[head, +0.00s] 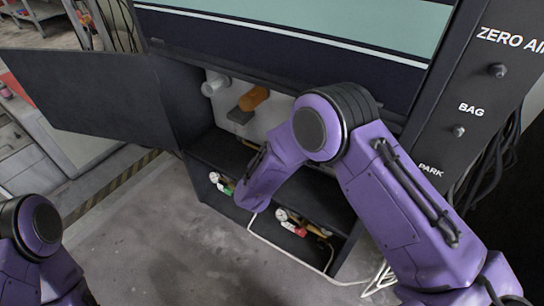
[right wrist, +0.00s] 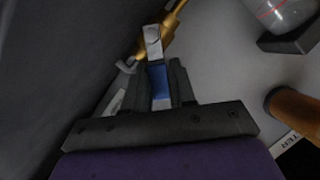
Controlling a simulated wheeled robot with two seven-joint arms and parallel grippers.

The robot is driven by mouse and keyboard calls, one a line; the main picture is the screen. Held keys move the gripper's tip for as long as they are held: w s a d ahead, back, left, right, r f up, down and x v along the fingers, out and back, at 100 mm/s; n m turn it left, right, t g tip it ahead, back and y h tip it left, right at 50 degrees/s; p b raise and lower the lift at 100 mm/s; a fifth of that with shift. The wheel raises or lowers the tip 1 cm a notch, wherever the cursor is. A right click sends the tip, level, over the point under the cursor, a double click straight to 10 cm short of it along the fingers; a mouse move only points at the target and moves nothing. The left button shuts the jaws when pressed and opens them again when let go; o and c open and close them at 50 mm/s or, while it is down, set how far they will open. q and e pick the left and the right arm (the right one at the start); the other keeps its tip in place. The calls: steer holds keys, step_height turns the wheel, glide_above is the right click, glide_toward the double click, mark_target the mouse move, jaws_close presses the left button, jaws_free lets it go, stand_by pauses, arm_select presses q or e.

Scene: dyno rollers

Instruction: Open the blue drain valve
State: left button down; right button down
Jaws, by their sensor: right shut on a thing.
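The blue valve handle (right wrist: 157,77) is between the fingers of my right gripper (right wrist: 160,88) in the right wrist view. The fingers are shut on it from both sides. A pale metal piece (right wrist: 152,38) and a brass fitting (right wrist: 172,28) lie just beyond the handle. In the head view my right arm reaches into the open lower cabinet and hides the blue valve and the right fingertips. My left arm shows only at the lower left of the head view; its gripper is out of frame.
An open dark door (head: 95,98) is left of the cabinet. An orange cylinder (head: 254,97) and a pale cylinder (head: 215,85) are on the back wall. Gauges with green (head: 226,188) and red (head: 292,227) parts sit low in front. A white cable lies on the floor.

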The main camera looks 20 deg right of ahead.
steer(key=shift+s+d+f+m+t, duration=0.25)
steer(key=shift+f+m+t, duration=0.2)
steer(key=shift+m, duration=0.35)
steer(key=shift+m+b, duration=0.3)
steer(key=c, duration=1)
jaws_free()
steer(key=shift+s, duration=0.15)
steer(key=p+v, duration=0.2)
steer(key=v, duration=0.7)
steer(key=shift+s+a+r+p, duration=0.15)
steer(key=shift+s+p, duration=0.1)
steer(key=shift+p, duration=0.05)
steer(key=shift+s+a, duration=0.2)
steer(key=shift+s, duration=0.15)
